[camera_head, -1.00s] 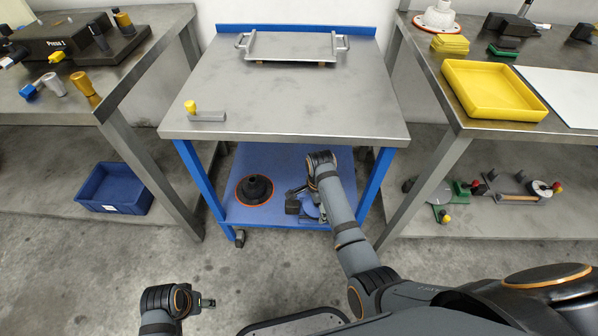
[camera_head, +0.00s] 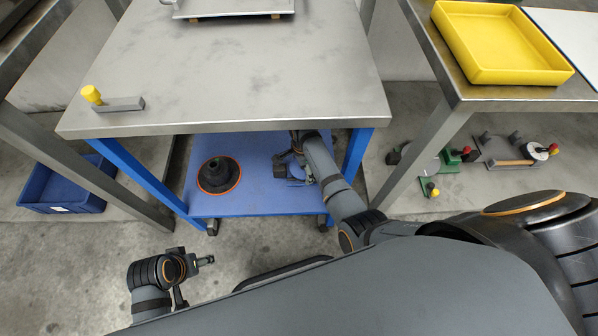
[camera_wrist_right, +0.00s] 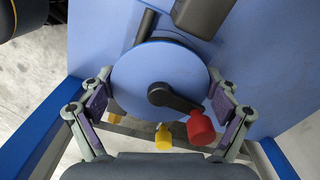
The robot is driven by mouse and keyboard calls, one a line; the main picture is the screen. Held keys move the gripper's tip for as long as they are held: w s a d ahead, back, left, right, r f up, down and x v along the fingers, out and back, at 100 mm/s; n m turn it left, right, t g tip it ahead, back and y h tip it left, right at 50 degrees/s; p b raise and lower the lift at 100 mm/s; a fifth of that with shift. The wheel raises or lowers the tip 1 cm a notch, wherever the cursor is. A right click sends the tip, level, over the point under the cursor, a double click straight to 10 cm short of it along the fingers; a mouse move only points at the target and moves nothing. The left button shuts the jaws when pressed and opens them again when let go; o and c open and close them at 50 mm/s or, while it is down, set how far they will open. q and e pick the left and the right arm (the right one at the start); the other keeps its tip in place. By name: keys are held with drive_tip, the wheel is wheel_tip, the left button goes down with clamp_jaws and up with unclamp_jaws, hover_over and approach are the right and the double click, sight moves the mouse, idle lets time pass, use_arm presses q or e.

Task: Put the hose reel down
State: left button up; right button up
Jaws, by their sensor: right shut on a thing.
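The hose reel is a blue disc (camera_wrist_right: 150,72) with a black crank and a red knob (camera_wrist_right: 200,127) in the right wrist view. My right gripper (camera_wrist_right: 163,88) is shut on it, one finger at each side of the disc. In the head view the reel (camera_head: 293,171) is partly hidden by my right arm, over the blue lower shelf (camera_head: 255,205) of the cart. I cannot tell whether it touches the shelf. My left gripper (camera_head: 205,260) is away from the cart at the lower left; its jaws are too small to judge.
A black cone with an orange rim (camera_head: 219,175) stands on the shelf, left of the reel. The cart's steel top (camera_head: 230,75) overhangs the shelf, and blue legs (camera_head: 357,160) bound it. A blue bin (camera_head: 65,190) is at left. A yellow tray (camera_head: 500,45) is at upper right.

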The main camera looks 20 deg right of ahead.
sight(302, 173)
wheel_tip(302, 173, down, 4)
drive_tip(key=shift+r+b, duration=0.25)
drive_tip(key=shift+b, duration=0.75)
drive_tip(key=shift+f, duration=0.1)
use_arm(q)
drive_tip(key=shift+w+d+f+t, duration=0.15)
drive_tip(key=shift+d+f+t, duration=0.1)
drive_tip(key=shift+f, duration=0.3)
drive_tip(key=shift+w+d+f+t, duration=0.15)
drive_tip(key=shift+f+t, duration=0.1)
drive_tip(key=shift+f, duration=0.25)
use_arm(e)
drive_tip(key=shift+f, duration=0.1)
drive_tip(key=o, duration=1.3)
drive_tip(key=shift+c, duration=0.2)
